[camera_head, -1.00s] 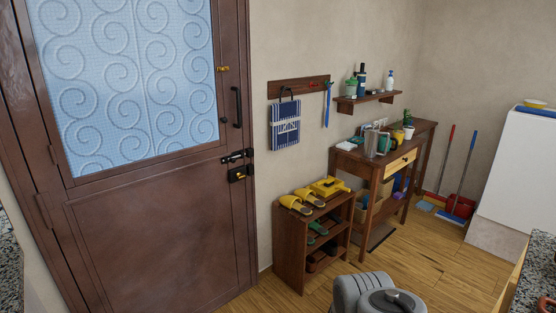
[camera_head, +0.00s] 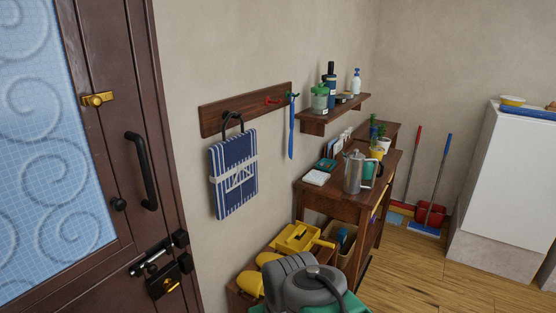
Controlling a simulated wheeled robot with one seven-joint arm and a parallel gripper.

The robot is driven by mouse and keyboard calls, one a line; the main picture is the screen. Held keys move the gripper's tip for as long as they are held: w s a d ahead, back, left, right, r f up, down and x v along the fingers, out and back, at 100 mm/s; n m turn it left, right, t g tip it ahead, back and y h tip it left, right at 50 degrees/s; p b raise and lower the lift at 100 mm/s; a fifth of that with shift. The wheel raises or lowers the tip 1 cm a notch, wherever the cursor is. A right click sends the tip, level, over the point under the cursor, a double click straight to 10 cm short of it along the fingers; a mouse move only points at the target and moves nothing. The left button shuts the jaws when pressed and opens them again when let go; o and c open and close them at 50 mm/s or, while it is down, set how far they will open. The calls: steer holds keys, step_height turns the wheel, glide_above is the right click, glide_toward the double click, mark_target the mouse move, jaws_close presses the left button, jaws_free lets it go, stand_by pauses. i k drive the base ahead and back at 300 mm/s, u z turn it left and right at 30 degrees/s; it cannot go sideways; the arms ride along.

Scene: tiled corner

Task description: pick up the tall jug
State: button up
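The tall jug (camera_head: 353,172) is a silvery metal vessel with a lid and a handle. It stands upright near the front end of the wooden side table (camera_head: 333,203) against the wall. A green-and-silver vessel stands close behind its right side and is partly covered by it. A grey rounded link of my arm shows at the bottom middle, well short of the jug. My gripper's fingers are not in view.
A white block (camera_head: 316,178) and a teal box (camera_head: 325,164) lie left of the jug. A wall shelf (camera_head: 335,115) with bottles hangs above. A striped cloth bag (camera_head: 233,175) hangs left. A low rack with yellow items (camera_head: 299,238) stands below.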

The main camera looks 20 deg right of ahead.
mark_target(353, 175)
steer(key=i, duration=0.25)
steer(key=u, duration=3.75)
steer(key=k, duration=2.6)
steer(key=z, duration=1.65)
